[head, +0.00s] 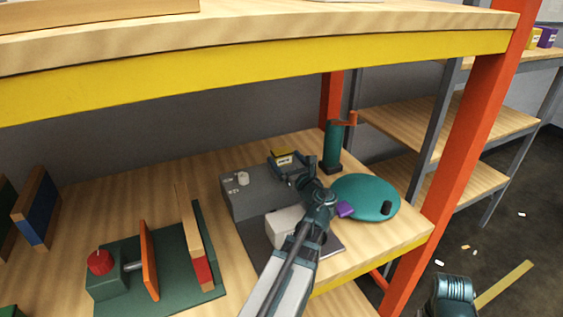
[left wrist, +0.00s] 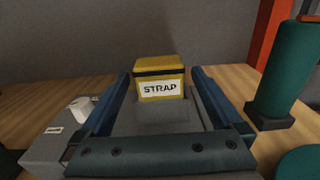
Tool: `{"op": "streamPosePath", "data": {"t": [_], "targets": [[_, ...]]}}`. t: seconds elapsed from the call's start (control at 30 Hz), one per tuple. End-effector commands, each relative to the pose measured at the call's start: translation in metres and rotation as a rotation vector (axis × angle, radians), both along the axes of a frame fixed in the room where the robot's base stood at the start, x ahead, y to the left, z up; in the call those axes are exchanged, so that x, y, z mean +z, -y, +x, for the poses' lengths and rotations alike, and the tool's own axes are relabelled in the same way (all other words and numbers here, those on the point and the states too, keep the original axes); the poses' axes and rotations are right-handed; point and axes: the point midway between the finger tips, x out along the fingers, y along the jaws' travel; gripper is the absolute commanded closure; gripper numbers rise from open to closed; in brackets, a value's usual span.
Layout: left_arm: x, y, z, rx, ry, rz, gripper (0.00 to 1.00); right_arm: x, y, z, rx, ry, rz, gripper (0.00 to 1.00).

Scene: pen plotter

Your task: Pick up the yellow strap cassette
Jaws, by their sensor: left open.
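The yellow strap cassette (head: 282,152) sits at the back of a grey machine (head: 246,200) on the shelf. In the left wrist view the cassette (left wrist: 160,68) stands upright straight ahead, with a dark band near its top and a white label reading STRAP. My left gripper (head: 294,166) is just in front of it. Its blue fingers (left wrist: 161,80) are open, one on each side of the cassette in the picture, with visible gaps. I cannot tell how far the fingertips reach alongside it. The cassette's back is hidden.
A green post with an orange handle (head: 333,146) and a teal disc (head: 366,198) stand close on the right. A green fixture with a red knob (head: 100,262) is at left. The upper shelf's yellow beam (head: 250,78) and an orange upright (head: 458,150) border the space.

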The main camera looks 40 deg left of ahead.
Motion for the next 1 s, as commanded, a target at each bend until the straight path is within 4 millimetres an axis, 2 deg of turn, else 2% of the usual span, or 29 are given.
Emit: {"op": "streamPosePath", "data": {"t": [0.1, 0.43, 0.73, 1.0], "targets": [[0.0, -0.008, 0.004, 0.0, 0.0, 0.0, 0.0, 0.0, 0.0, 0.0, 0.0, 0.0, 0.0, 0.5], [-0.002, -0.016, 0.008, 0.001, 0.0, 0.0, 0.0, -0.001, 0.0, 0.0, 0.0, 0.0, 0.0, 0.5], [-0.004, -0.053, 0.027, 0.001, 0.0, 0.0, 0.0, -0.004, 0.0, 0.0, 0.0, 0.0, 0.0, 0.5], [-0.004, -0.055, 0.028, -0.001, 0.0, 0.0, 0.02, -0.004, 0.0, 0.0, 0.0, 0.0, 0.0, 0.5]]}}
